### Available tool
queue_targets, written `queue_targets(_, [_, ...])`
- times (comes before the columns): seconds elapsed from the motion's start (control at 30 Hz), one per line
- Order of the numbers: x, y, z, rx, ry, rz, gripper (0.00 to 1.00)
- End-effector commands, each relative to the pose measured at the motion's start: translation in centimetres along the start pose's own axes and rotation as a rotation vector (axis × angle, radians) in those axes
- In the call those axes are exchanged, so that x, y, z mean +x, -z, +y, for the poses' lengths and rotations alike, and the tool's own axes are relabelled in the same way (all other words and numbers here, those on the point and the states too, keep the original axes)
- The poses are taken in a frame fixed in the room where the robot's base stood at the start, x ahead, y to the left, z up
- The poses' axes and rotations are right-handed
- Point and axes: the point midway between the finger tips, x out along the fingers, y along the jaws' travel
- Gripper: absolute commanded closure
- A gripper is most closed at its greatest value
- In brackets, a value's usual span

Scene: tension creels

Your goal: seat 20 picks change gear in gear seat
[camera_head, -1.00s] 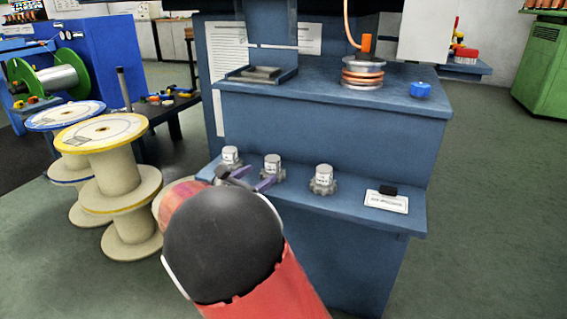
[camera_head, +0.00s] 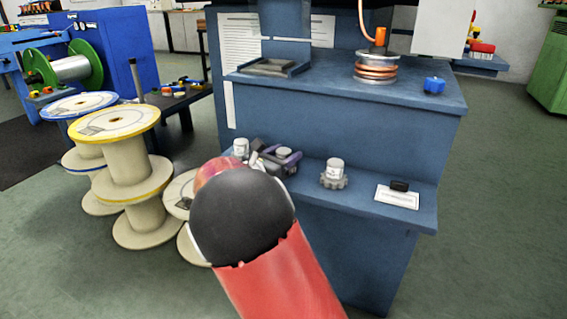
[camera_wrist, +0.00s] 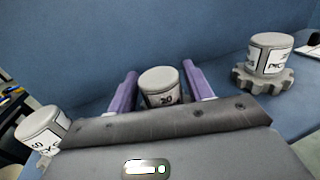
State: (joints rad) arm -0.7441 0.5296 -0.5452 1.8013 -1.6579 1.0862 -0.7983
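The 20 picks gear (camera_wrist: 160,85), a grey capped piece with "20" on its label, stands on the blue machine's lower shelf. It shows between my fingers in the head view (camera_head: 284,153). My gripper (camera_head: 277,158) has its purple fingers on either side of it. In the wrist view my gripper (camera_wrist: 160,78) looks open, with narrow gaps beside the cap. The gear's lower part is hidden behind my gripper body. I cannot make out which part is the gear seat.
Similar gears stand left (camera_wrist: 42,128) and right (camera_wrist: 268,60) of it. The lower shelf (camera_head: 355,200) also bears a label card (camera_head: 397,197) with a dark block. Above are a tray (camera_head: 268,67), a copper-ringed stack (camera_head: 376,68) and a blue knob (camera_head: 433,85). Large spools (camera_head: 125,165) stand left.

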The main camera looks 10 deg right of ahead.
Motion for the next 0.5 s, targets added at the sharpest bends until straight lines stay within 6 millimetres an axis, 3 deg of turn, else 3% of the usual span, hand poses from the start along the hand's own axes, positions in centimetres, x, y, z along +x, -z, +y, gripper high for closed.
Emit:
queue_targets(0.03, [-0.01, 0.0, 0.0, 0.0, 0.0, 0.0, 0.56])
queue_targets(0.3, [-0.03, 0.01, -0.01, 0.0, 0.0, 0.0, 0.91])
queue_targets(0.5, [-0.03, -0.05, -0.01, 0.001, 0.0, 0.0, 0.92])
